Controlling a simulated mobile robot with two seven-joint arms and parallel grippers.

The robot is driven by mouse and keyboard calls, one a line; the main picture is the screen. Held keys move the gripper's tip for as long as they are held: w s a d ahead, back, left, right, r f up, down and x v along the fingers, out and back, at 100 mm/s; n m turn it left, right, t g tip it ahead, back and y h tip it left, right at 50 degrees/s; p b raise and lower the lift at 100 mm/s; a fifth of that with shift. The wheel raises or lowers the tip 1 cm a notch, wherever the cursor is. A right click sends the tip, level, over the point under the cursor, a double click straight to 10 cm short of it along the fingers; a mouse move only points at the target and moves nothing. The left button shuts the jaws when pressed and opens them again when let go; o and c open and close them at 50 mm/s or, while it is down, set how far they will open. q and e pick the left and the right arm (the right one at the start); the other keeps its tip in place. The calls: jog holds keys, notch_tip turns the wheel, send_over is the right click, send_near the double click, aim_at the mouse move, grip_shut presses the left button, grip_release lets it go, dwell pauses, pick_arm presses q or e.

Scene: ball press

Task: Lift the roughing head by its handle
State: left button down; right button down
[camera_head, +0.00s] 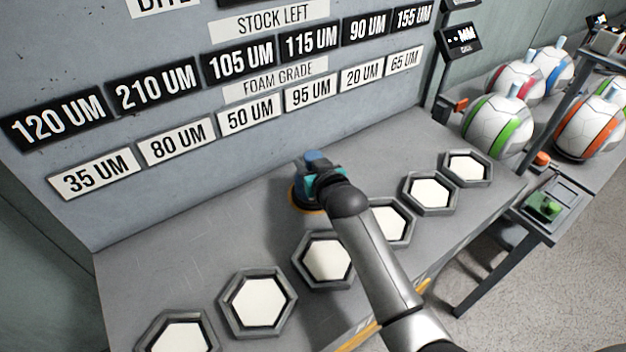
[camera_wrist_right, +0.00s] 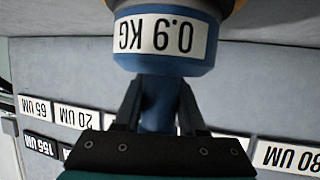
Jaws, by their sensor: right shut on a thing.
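The roughing head (camera_head: 313,157) is at the back middle of the bench, largely hidden behind my right gripper (camera_head: 324,184) and wrist. It has blue parts, a dark lower body and an orange ring around its base. In the right wrist view, which is upside down, the blue body (camera_wrist_right: 165,62) carries a white "0.9 KG" label, and a narrow blue handle (camera_wrist_right: 158,108) comes out of it. My right gripper (camera_wrist_right: 158,110) is shut on this handle, one dark finger on each side. I cannot tell whether the base touches the bench. My left gripper is not in view.
Several hexagonal frames with white pads (camera_head: 252,302) run along the bench (camera_head: 215,250). Behind is a grey panel (camera_head: 60,130) with "UM" labels. Striped balls (camera_head: 498,127) and a small stand with a green block (camera_head: 543,206) are at the right.

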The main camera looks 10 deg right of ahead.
dwell(0.4)
jog(key=shift+w+r, duration=0.1)
jog(key=shift+r, duration=0.1)
